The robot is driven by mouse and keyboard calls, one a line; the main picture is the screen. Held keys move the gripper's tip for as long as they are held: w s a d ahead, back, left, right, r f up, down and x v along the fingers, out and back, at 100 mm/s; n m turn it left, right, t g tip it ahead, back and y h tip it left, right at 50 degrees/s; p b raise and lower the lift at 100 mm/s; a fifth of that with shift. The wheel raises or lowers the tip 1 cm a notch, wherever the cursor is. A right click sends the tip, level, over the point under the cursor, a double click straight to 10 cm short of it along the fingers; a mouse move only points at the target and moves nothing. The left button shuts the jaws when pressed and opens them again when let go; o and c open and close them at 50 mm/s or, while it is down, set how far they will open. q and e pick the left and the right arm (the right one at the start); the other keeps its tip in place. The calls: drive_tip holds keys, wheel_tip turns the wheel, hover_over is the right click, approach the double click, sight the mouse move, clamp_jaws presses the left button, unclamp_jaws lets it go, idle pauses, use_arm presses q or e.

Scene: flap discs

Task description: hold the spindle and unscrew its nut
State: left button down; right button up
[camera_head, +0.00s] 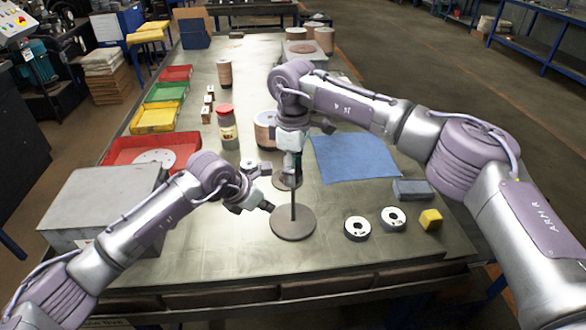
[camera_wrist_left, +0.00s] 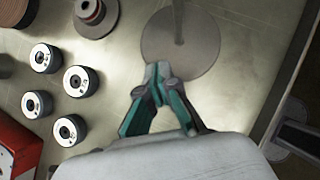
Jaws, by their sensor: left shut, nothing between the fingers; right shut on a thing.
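The spindle is a thin dark rod (camera_head: 294,203) standing upright on a round grey base (camera_head: 293,224); base (camera_wrist_left: 180,55) and rod (camera_wrist_left: 178,20) also show in the left wrist view. My right gripper (camera_head: 291,177) comes from above and is shut at the rod's top end. The nut cannot be made out; the right fingers hide that end. My left gripper (camera_head: 268,206) is shut and empty, low and left of the rod, apart from it. In the left wrist view its closed fingertips (camera_wrist_left: 158,70) are over the base's near edge.
A blue cloth (camera_head: 355,157) lies behind. A red-lidded jar (camera_head: 227,127) and a grey box (camera_head: 100,205) stand left.

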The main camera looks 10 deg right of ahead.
use_arm(q)
drive_tip(key=shift+r, duration=0.15)
drive_tip(key=v, duration=0.8)
idle(0.5)
